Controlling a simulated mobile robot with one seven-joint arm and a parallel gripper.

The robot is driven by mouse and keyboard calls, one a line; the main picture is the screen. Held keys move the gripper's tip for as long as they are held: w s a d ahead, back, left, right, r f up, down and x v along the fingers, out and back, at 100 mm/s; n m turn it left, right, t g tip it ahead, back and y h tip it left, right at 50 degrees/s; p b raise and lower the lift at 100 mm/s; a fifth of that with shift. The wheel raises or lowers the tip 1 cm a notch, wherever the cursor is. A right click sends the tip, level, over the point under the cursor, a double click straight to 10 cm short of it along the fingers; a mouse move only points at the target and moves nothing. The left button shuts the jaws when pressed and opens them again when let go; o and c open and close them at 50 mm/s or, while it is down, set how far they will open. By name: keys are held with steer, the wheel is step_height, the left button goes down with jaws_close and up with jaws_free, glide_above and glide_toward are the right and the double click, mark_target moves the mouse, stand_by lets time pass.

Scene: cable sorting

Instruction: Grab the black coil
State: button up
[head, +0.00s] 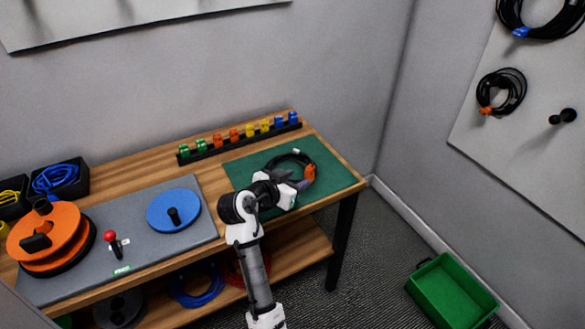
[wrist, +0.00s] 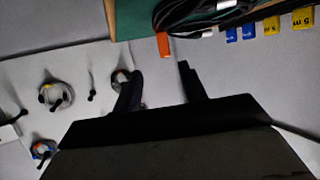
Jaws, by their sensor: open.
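A black coil (head: 287,155) with an orange tie lies on the green mat (head: 342,179) at the right end of the workbench. My gripper (head: 301,185) is at the near side of this coil, and my arm hides part of it. In the wrist view the black coil (wrist: 190,14) is at the top, with its orange tie (wrist: 163,45) just beyond the gap between my fingers. My gripper (wrist: 161,70) is open, with nothing between the fingers. The coil appears apart from the fingertips.
Colored blocks on a black rail (head: 242,139) stand behind the mat. A grey board with a blue disc (head: 173,210) and an orange reel (head: 43,235) lies left. Other black coils (head: 502,91) hang on the right wall. A green bin (head: 450,291) stands on the floor.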

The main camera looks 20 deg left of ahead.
mark_target(310, 168)
steer(key=x, duration=0.3)
steer(key=shift+w, duration=0.4)
steer(key=shift+w+p, duration=0.55)
steer(key=x, duration=0.1)
steer(key=p+x, duration=0.1)
steer(key=x, duration=0.1)
steer(key=shift+w+a+r+p, duration=0.15)
steer(key=shift+w+p, duration=0.15)
steer(key=shift+w, duration=0.1)
steer(key=shift+w+f, duration=0.3)
steer(key=shift+w, duration=0.15)
jaws_close()
